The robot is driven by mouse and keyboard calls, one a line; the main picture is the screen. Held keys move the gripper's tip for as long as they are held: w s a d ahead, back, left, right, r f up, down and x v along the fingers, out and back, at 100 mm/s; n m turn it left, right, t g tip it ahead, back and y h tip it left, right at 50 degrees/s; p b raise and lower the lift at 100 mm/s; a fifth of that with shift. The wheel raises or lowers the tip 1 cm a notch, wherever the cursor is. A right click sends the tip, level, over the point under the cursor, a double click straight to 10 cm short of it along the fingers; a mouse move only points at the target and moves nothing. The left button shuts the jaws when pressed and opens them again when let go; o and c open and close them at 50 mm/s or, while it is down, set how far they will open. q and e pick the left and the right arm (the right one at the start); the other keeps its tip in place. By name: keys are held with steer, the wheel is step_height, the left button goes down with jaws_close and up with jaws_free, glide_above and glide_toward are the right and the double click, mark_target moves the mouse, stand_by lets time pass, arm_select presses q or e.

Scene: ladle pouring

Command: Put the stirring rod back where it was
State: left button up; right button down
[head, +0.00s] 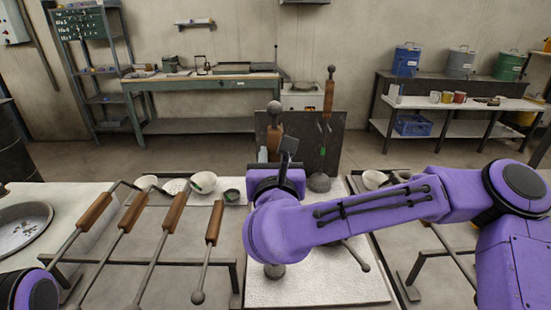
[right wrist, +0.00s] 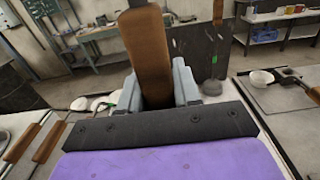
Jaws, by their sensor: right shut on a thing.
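My right gripper (head: 280,160) is shut on the brown wooden handle of an upright rod, which I take to be the stirring rod (head: 274,135). A round ball tops it. In the right wrist view the handle (right wrist: 147,50) sits between the grey jaws (right wrist: 157,88). My forearm hides much of its lower part. A dark ball (head: 274,271) shows below my arm over the white board; I cannot tell whether it touches. A second wooden-handled tool (head: 328,98) stands upright to the right, with a round grey lower end (head: 319,182). My left gripper is out of view.
Several wooden-handled tools (head: 171,212) lie across a metal rack on the left. A dark panel (head: 333,155) stands behind the upright tools. Small bowls (head: 203,182) sit near the rear edge. The white board (head: 350,285) is partly bare, with another rod end on its right.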

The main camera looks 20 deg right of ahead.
steer(key=shift+s+f, duration=0.1)
steer(key=shift+f, duration=0.1)
steer(key=c, duration=0.8)
jaws_free()
steer(key=shift+f, duration=0.1)
steer(key=shift+s+r, duration=0.15)
steer(key=shift+r, duration=0.05)
steer(key=shift+b+v, duration=1.85)
steer(key=shift+v, duration=4.1)
